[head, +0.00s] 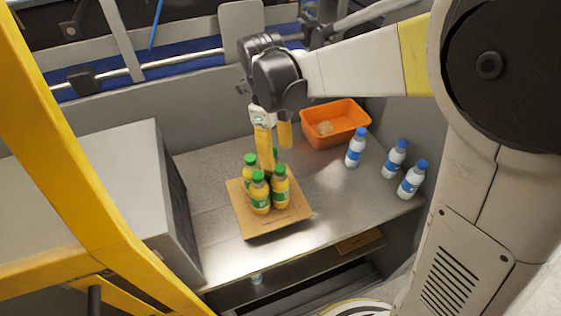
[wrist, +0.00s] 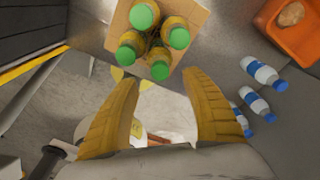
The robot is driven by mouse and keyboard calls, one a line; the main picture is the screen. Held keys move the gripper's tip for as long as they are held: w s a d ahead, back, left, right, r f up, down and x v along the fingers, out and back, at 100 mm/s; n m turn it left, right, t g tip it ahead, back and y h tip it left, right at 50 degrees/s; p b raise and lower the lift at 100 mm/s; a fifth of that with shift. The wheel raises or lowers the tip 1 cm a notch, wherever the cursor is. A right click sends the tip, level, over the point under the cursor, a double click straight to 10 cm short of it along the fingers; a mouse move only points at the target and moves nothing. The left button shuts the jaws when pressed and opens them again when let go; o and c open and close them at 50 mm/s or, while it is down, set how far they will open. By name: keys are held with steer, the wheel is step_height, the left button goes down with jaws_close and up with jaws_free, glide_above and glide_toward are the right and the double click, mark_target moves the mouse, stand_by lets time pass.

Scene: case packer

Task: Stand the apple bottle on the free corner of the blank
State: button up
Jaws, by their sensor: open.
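The brown cardboard blank (head: 290,218) lies on the grey worktop. Several yellow juice bottles with green caps (head: 259,195) stand upright in a tight cluster on it; the rear ones are partly hidden by my gripper and the front bottles. In the wrist view their green caps (wrist: 159,65) are seen from above, on the blank (wrist: 199,22). I cannot tell one bottle as a separate apple bottle. My gripper (head: 276,157) is above the rear of the cluster.
An orange bin (head: 335,122) with a roundish item inside stands at the back right. White bottles with blue caps (head: 356,147) stand along the right. A grey box-shaped housing (head: 90,190) borders the worktop's left. The worktop between blank and white bottles is clear.

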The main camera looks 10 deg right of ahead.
steer(key=s+d+r+n+t, duration=0.3)
steer(key=s+d+n+t, duration=0.1)
steer(key=n, duration=0.9)
steer(key=s+d+r+n+t+y, duration=0.1)
steer(key=s+d+r+n+t, duration=0.3)
steer(key=n, duration=0.9)
steer(key=s+d, duration=0.2)
steer(key=s, duration=0.2)
steer(key=shift+s+d, duration=0.4)
steer(key=shift+f, duration=0.15)
